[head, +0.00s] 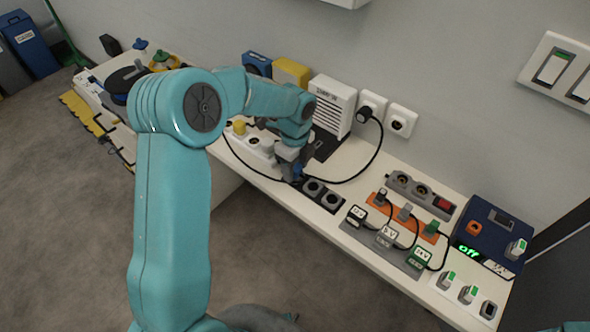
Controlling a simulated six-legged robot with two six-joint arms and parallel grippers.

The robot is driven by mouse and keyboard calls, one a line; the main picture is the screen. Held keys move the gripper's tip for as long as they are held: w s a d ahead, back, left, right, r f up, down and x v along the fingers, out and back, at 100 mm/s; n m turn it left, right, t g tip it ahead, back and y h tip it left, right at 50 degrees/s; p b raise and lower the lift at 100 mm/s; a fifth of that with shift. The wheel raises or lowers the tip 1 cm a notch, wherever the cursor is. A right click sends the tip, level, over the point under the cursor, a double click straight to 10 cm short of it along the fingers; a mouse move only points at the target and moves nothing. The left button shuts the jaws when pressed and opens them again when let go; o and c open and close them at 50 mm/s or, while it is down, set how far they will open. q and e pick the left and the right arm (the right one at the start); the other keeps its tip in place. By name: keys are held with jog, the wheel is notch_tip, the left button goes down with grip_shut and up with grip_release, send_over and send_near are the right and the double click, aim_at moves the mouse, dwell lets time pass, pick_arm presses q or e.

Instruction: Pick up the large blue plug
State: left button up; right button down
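My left gripper (292,172) points down at the left end of a black socket strip (333,201) on the white bench. A dark blue piece shows at its fingertips; it may be the large blue plug, but it is mostly covered by the gripper. I cannot tell whether the fingers are closed on it. A small blue-topped plug-like object (140,45) stands at the far left of the bench, beside a yellow one (161,60). My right gripper is not in view.
A white strip (254,143) with a yellow plug lies left of the gripper. A black cable crosses the bench near it to a wall socket (371,106). A white vented box (333,104) stands behind. Labelled plugs (387,237) and a dark blue box (490,228) are right.

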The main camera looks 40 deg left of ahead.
pick_arm(q)
grip_shut()
jog(key=shift+w+r, duration=0.15)
jog(key=shift+r, duration=0.35)
notch_tip(320, 180, up, 19)
jog(key=p, duration=0.1)
